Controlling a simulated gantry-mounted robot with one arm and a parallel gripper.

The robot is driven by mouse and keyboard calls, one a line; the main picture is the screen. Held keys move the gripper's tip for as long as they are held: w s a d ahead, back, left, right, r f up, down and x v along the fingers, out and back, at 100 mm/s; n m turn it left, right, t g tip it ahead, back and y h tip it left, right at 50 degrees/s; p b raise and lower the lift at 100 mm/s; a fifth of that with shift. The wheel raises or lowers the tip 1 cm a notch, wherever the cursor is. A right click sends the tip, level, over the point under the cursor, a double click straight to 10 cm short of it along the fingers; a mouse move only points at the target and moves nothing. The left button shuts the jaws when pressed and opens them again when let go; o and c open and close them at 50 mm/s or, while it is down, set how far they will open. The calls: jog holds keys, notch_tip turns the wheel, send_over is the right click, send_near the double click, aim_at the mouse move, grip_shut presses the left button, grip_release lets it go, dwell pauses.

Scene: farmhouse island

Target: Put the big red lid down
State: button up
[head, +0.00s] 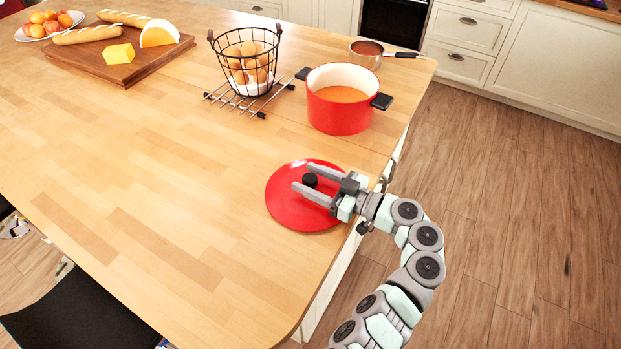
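The big red lid (285,205) is a flat red disc with a black knob (310,180) at its middle. It appears to lie flat on the wooden island top, near the right edge. My gripper (302,177) reaches over the lid from the right. Its two grey fingers are spread apart, one on each side of the knob, and look clear of it. The red pot (338,118) stands farther back, uncovered, with orange contents and black handles.
A wire egg basket (233,78) stands on a metal rack (220,98) left of the pot. A small saucepan (366,58) stands behind it. A board (130,70) with bread and cheese is at the back left. The island's left and front areas (150,190) are clear.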

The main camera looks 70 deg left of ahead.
jog(key=shift+r+p, duration=0.25)
jog(key=shift+p, duration=0.1)
jog(key=b+v, duration=0.2)
jog(key=v, duration=1)
jog(key=shift+f, duration=0.15)
